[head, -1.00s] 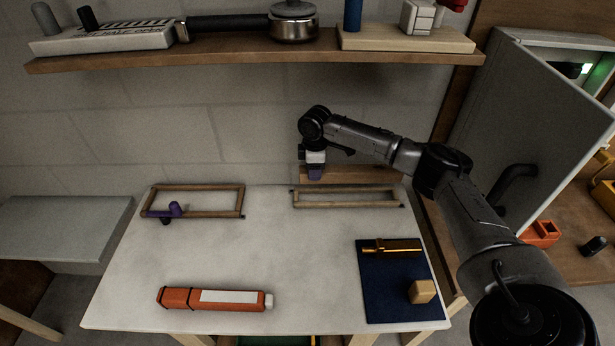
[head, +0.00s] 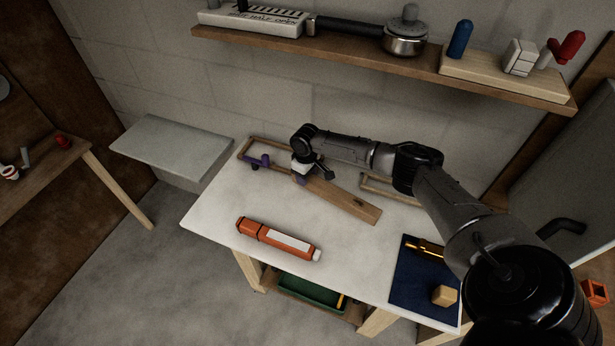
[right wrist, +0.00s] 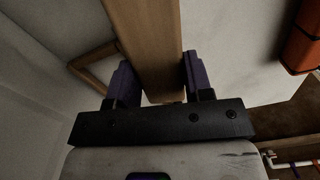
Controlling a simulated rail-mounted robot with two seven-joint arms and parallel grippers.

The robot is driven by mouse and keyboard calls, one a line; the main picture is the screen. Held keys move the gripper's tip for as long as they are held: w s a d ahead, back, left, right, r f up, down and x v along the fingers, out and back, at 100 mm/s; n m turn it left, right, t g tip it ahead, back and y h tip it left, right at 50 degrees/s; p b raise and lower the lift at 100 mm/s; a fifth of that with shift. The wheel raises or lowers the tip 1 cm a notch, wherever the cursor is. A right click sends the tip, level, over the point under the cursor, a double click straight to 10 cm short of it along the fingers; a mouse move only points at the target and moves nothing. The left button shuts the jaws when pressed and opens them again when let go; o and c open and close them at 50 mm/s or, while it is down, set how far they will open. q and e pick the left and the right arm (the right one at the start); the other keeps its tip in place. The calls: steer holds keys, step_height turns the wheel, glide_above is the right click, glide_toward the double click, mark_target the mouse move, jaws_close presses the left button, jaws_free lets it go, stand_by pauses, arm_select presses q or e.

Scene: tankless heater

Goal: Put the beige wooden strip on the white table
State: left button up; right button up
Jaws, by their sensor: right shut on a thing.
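The beige wooden strip (head: 345,201) is held at one end by my right gripper (head: 300,178). It slants toward the lower right over the white table (head: 215,205); I cannot tell whether it touches the top. In the right wrist view the strip (right wrist: 147,40) runs between the purple fingers of the right gripper (right wrist: 160,80), which is shut on it. My left gripper is not in view.
An orange tube (head: 270,238) lies at the table's front. A navy mat (head: 408,285) holds a brass part and a beige block. A wall shelf (head: 350,58) hangs above.

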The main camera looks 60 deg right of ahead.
steer(key=shift+w+d+m, duration=0.1)
steer(key=shift+w+m, duration=0.1)
steer(key=shift+m, duration=0.5)
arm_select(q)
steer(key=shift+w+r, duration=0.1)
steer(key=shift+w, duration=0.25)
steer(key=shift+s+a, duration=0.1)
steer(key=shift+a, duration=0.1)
arm_select(e)
steer(key=shift+r, duration=0.1)
steer(key=shift+r+p, duration=0.15)
steer(key=shift+p, duration=0.5)
step_height(320, 180, down, 5)
steer(key=b, duration=0.2)
steer(key=shift+b, duration=0.4)
steer(key=shift+f, duration=0.6)
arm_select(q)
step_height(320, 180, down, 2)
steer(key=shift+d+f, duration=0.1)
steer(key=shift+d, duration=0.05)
arm_select(e)
steer(key=shift+f, duration=0.1)
